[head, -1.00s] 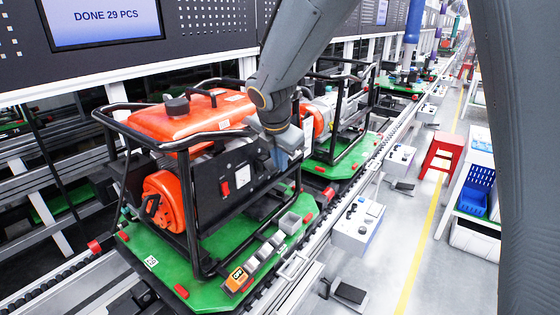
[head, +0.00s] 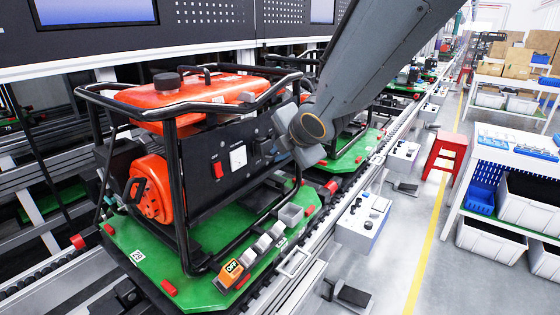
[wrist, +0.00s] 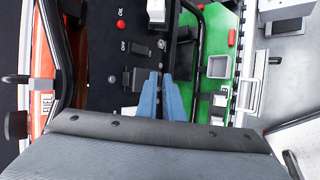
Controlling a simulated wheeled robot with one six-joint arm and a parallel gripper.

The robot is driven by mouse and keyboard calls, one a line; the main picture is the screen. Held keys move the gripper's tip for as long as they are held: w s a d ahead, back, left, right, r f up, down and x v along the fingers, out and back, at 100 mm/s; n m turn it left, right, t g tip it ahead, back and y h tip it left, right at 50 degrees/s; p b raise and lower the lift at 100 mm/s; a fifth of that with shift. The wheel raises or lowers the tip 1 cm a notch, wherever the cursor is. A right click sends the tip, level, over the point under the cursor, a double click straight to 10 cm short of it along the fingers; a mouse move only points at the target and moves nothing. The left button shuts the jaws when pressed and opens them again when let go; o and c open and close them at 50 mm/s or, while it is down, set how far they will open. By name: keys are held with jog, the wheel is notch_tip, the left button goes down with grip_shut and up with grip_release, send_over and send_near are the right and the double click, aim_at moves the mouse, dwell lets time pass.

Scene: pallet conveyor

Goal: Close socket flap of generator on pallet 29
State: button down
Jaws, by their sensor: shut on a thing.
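The generator (head: 198,178), with an orange tank and black frame, stands on a green pallet (head: 190,262) on the conveyor.
Black frame bars (head: 180,195) run close around the panel. A control box (head: 362,220) stands beside the conveyor, with a red stool (head: 445,155) beyond. The aisle floor at right is open.

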jog(key=f+t+y+b, duration=0.1)
jog(key=b, duration=0.2)
jog(key=shift+w+m+b, duration=0.1)
jog(key=shift+m+b, duration=0.2)
jog(key=shift+b, duration=0.1)
jog(key=shift+a+b, duration=0.1)
jog(key=shift+b, duration=0.2)
jog(key=c, duration=2.2)
grip_release()
jog(key=p+v, duration=0.2)
jog(key=v, duration=0.6)
jog(key=shift+f, duration=0.15)
